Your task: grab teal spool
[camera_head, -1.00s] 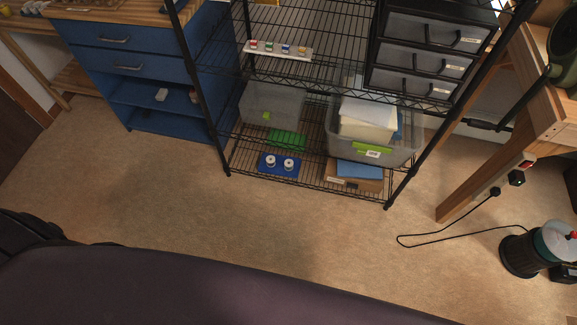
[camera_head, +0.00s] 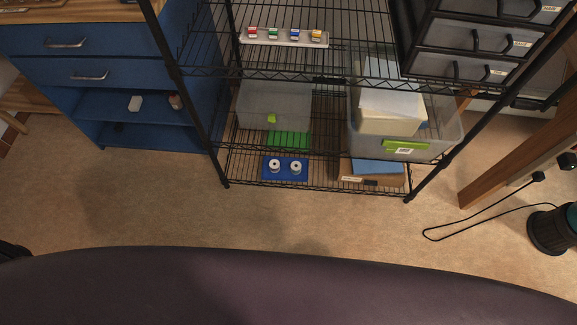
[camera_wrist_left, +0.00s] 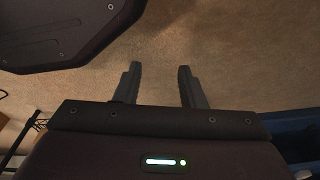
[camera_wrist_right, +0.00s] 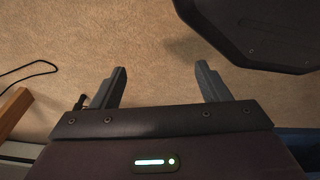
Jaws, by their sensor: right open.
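On an upper shelf of the black wire rack, a white strip (camera_head: 285,39) holds a row of small spools. From left to right they look red, green, blue and orange. The green one (camera_head: 272,34) is closest to teal, but I cannot tell its exact shade. Two white spools (camera_head: 275,166) stand on a blue mat (camera_head: 270,177) on the bottom shelf. My left gripper (camera_wrist_left: 159,70) is open and empty over bare floor in the left wrist view. My right gripper (camera_wrist_right: 160,72) is open and empty over the floor too. Neither gripper shows in the head view.
The wire rack (camera_head: 226,185) stands ahead with grey bins (camera_head: 273,107) and drawer units (camera_head: 470,38). A blue cabinet (camera_head: 75,95) is at left. The carpet in front is clear.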

